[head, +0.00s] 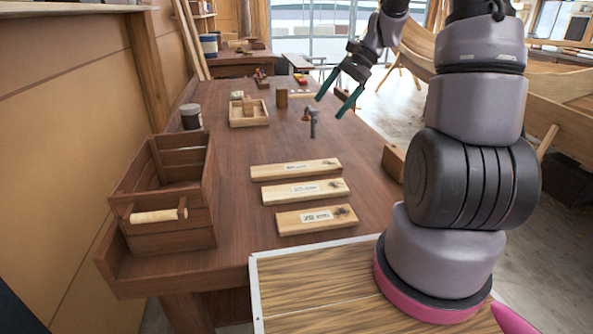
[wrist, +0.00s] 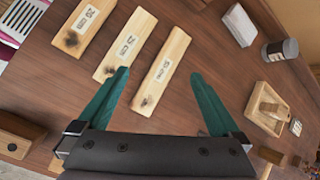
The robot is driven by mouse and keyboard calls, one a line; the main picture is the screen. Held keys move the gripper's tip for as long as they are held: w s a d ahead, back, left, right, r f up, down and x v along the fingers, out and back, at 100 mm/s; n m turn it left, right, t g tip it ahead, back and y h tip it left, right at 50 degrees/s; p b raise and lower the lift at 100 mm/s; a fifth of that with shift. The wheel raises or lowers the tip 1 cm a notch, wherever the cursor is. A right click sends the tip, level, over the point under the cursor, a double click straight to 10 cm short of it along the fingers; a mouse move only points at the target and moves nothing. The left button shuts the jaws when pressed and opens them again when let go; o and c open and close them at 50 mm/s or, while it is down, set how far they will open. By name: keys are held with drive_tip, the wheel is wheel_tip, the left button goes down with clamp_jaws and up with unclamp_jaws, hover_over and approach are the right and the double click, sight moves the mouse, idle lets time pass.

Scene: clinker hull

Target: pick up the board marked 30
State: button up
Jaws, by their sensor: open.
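Three pale wooden boards with white labels lie side by side on the brown workbench (head: 235,225). The near board (head: 316,219), the middle board (head: 305,191) and the far, narrowest board (head: 296,170) each have a dark knot near the right end. The numbers are too small to read surely. The wrist view shows the near board (wrist: 85,25), the middle board (wrist: 125,43) and the far board (wrist: 163,70) from left to right. My gripper (head: 331,106) (wrist: 160,73) is open and empty, raised above the bench beyond the boards; the far board shows between its fingers in the wrist view.
A slatted wooden crate (head: 172,225) with a round handle stands left of the boards. A dark jar (head: 191,117), a small divided wooden box (head: 262,121) and a hammer-like tool (head: 313,123) stand farther back. A wooden block (head: 392,163) sits at the right edge.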

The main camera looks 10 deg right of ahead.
drive_tip(key=w+d+f+m+y, duration=0.1)
drive_tip(key=w+f+m, duration=0.1)
drive_tip(key=f, duration=0.4)
drive_tip(key=w+d+f+m+y, duration=0.1)
drive_tip(key=w+f+m+y, duration=0.1)
drive_tip(key=f, duration=0.4)
drive_tip(key=w+d+f+m+y, duration=0.1)
drive_tip(key=w+f+y, duration=0.1)
drive_tip(key=f, duration=0.4)
drive_tip(key=shift+m, duration=0.4)
drive_tip(key=shift+w+a+f, duration=0.1)
drive_tip(key=shift+f, duration=0.1)
approach(299, 166)
drive_tip(key=shift+a+f, duration=1)
drive_tip(key=shift+a, duration=0.05)
drive_tip(key=shift+r+x, duration=0.15)
drive_tip(key=shift+x, duration=1.3)
drive_tip(key=shift+r+x, duration=0.2)
drive_tip(key=shift+x, duration=1.25)
drive_tip(key=shift+a, duration=0.2)
drive_tip(key=c, duration=1.3)
